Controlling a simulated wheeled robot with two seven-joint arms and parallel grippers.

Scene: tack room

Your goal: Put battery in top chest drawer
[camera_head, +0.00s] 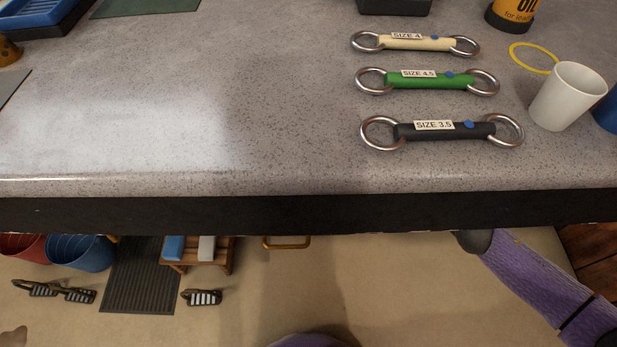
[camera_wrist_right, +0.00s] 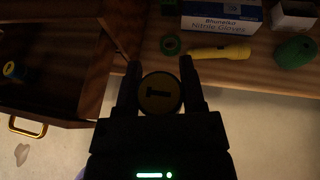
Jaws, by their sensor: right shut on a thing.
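My right gripper (camera_wrist_right: 160,85) is shut on a round thing, apparently the battery (camera_wrist_right: 160,104), whose dull yellow face with a dark mark shows between the fingers in the right wrist view. An open wooden drawer (camera_wrist_right: 55,112) of the chest lies to the left of the gripper, with a brass handle (camera_wrist_right: 27,126) on its front. The gripper is beside the drawer, in front of the chest top's edge. In the head view my right arm reaches down at the lower right, and its gripper does not show. My left gripper is not in view.
In the right wrist view, the wooden top (camera_wrist_right: 285,75) holds a glove box (camera_wrist_right: 222,14), green tape (camera_wrist_right: 170,45), a yellow flashlight (camera_wrist_right: 220,52) and a green roll (camera_wrist_right: 295,52). A small blue-and-yellow thing (camera_wrist_right: 13,70) lies in the drawer. The speckled counter (camera_head: 200,120) overhangs the floor in the head view.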

